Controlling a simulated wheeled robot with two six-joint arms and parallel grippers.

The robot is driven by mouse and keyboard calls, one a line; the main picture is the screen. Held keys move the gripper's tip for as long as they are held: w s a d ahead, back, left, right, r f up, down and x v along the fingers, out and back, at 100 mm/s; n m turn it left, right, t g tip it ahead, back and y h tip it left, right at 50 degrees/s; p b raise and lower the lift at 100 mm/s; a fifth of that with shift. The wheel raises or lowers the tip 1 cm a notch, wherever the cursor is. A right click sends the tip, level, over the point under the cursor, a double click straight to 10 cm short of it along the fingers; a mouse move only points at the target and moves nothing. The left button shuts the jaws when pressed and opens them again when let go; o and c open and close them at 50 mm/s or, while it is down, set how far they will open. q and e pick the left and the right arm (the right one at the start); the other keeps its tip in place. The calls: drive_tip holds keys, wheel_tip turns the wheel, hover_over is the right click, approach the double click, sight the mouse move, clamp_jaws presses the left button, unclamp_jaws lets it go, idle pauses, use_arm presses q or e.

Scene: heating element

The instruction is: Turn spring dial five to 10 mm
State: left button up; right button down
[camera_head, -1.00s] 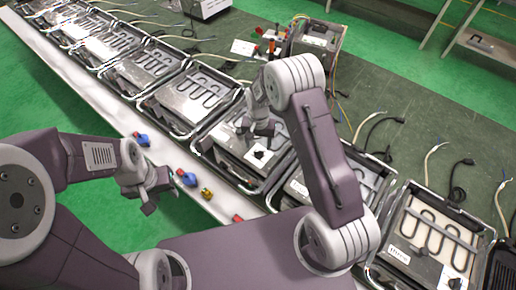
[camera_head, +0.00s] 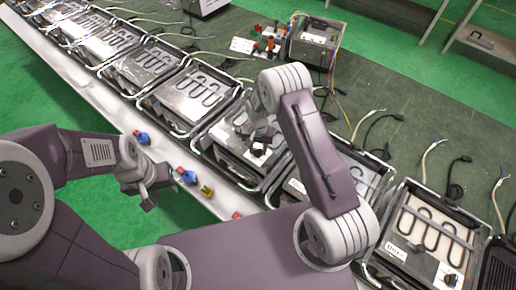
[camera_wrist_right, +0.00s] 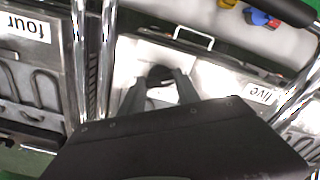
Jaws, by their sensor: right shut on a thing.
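The spring dial is a dark round knob (camera_wrist_right: 158,73) on the light panel of the unit labelled five (camera_wrist_right: 262,94), whose label is upside down in the right wrist view. In the head view the dial (camera_head: 258,150) sits on the front of the heater unit under my right arm. My right gripper (camera_wrist_right: 160,82) is shut on the dial, one finger on each side. It also shows in the head view (camera_head: 262,138). The dial's setting marks are too small or hidden to read. My left gripper (camera_head: 156,194) is open and empty, left of the bench edge.
A unit labelled four (camera_wrist_right: 27,25) stands beside it, with chrome frame bars between them. Blue and yellow-brown parts (camera_head: 187,177) lie on the white bench edge. More heater units line the bench. A metal box with wires (camera_head: 315,42) stands behind.

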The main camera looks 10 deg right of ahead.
drive_tip(key=shift+m, duration=0.3)
drive_tip(key=shift+m+b, duration=0.6)
drive_tip(key=shift+m, duration=0.4)
drive_tip(key=m+b, duration=0.1)
drive_tip(key=m, duration=0.1)
drive_tip(key=shift+m, duration=0.3)
drive_tip(key=m, duration=0.3)
drive_tip(key=shift+m+b, duration=0.3)
drive_tip(key=shift+b, duration=0.1)
drive_tip(key=shift+m, duration=1.4)
drive_tip(key=shift+w+r+b, duration=0.1)
drive_tip(key=shift+b, duration=0.2)
drive_tip(key=c, duration=1.1)
unclamp_jaws()
drive_tip(key=shift+o, duration=1.1)
